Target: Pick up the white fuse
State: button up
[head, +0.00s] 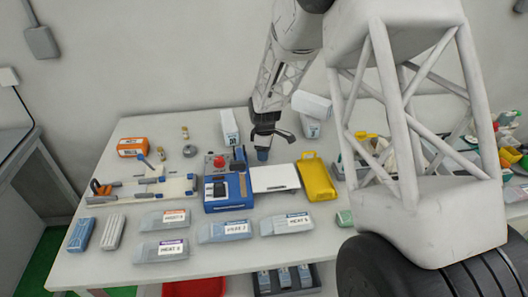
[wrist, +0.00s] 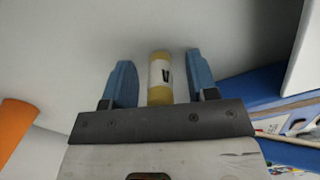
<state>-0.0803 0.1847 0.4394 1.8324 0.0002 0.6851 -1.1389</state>
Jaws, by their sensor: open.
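The fuse (wrist: 160,78) is a small cylinder with yellow ends and a white band with a dark mark. In the wrist view it shows in the gap between the fingers, with space on both sides. I cannot tell how far below or beyond the fingertips it is. My gripper (wrist: 161,82) is open, with two blue fingers, and holds nothing. In the head view my gripper (head: 263,154) points down over the table behind the blue device. I cannot make out the fuse beside it there.
The blue device (head: 214,206) with a red button stands just in front of my gripper, beside a white plate (head: 275,178) and a yellow tray (head: 317,180). An orange box (head: 132,147) and small cylinders (head: 185,132) stand at back left. Several labelled packs (head: 225,232) line the front.

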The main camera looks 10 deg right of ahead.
jog(key=shift+c, duration=0.3)
grip_shut()
jog(key=shift+r, duration=0.2)
jog(key=shift+r, duration=4.85)
